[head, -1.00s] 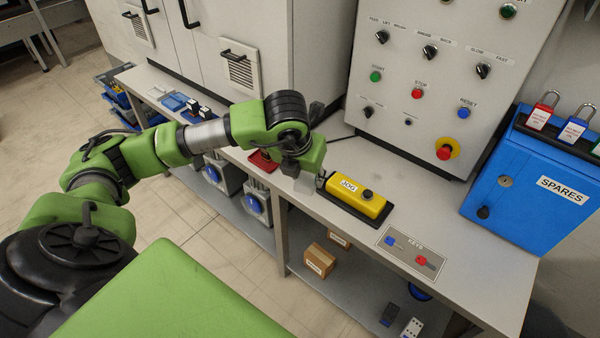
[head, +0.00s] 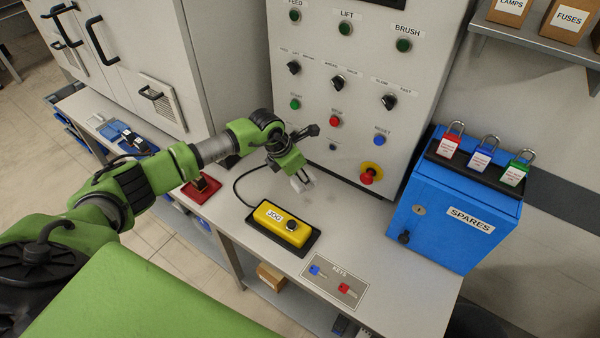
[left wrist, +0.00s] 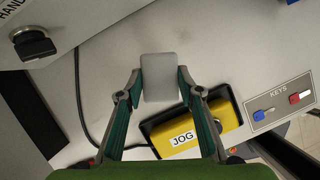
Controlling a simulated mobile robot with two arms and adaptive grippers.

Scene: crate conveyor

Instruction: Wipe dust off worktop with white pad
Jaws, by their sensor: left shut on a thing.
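The white pad (head: 302,183) is a small pale block in my left gripper (head: 297,173). In the left wrist view the pad (left wrist: 160,77) sits between the two fingers, which are shut on its sides. The gripper is over the grey worktop (head: 230,212), behind the yellow JOG box (head: 283,223) and in front of the control panel. I cannot tell whether the pad touches the worktop. My right gripper is not in view.
The JOG box's black cable curves to its left. A KEYS plate (head: 335,285) lies at the front, and a blue SPARES box (head: 455,215) with padlocks stands at the right. The control panel (head: 325,100) with knobs and a red stop button rises behind. A red tray (head: 201,188) lies left.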

